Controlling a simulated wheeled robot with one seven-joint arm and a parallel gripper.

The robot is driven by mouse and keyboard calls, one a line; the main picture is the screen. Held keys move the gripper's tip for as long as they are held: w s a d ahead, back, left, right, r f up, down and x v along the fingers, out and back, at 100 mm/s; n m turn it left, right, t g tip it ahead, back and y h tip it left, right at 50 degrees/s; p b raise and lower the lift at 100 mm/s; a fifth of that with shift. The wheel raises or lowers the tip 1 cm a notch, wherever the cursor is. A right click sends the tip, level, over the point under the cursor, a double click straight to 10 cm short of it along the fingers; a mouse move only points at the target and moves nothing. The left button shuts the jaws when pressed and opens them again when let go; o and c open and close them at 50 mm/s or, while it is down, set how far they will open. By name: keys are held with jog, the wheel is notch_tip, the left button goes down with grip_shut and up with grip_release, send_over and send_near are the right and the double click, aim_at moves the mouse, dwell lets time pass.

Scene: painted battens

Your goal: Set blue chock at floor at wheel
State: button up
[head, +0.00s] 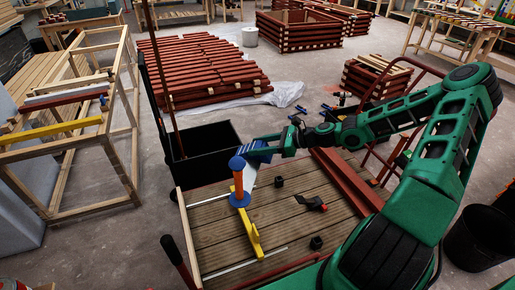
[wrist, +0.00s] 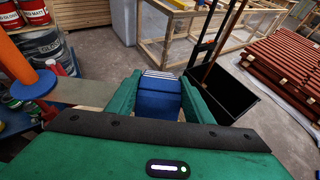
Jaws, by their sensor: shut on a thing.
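My gripper (head: 268,145) is shut on the blue chock (head: 255,153) and holds it above the far edge of a plank-topped platform. In the wrist view the chock (wrist: 158,98) sits between the two green fingers of my gripper (wrist: 158,105), with a pale striped edge at its far end. The height of the chock above the platform and floor is hard to tell. I cannot make out a wheel in either view.
The plank platform (head: 215,215) carries a blue-and-orange post (head: 239,183), a yellow piece (head: 250,228) and small black blocks. A black bin (head: 205,142) stands beyond it. Red battens (head: 205,70) are stacked behind. Bare floor (head: 130,225) lies left, near a wooden frame (head: 95,205).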

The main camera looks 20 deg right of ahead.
jog(key=shift+a, duration=0.15)
jog(key=shift+w+a+m+t+h, duration=0.1)
jog(key=shift+w+m+t+h, duration=0.05)
jog(key=shift+m+t+h, duration=0.3)
jog(key=shift+w+a+m+t+h, duration=0.1)
jog(key=shift+m+t+h, duration=0.15)
jog(key=shift+m+t, duration=0.3)
jog(key=shift+d+m+t+h, duration=0.15)
jog(key=shift+m+t+h, duration=0.45)
jog(key=shift+m+h, duration=0.15)
jog(key=shift+s+d+r+m+t+h, duration=0.15)
jog(key=shift+d+m+t+h, duration=0.3)
jog(key=shift+m+h, duration=0.25)
notch_tip(320, 180, up, 13)
jog(key=w+m+h, duration=0.2)
jog(key=shift+w+t, duration=0.3)
jog(key=shift+t, duration=0.15)
jog(key=shift+a+m+h, duration=0.1)
jog(key=shift+m+h, duration=0.15)
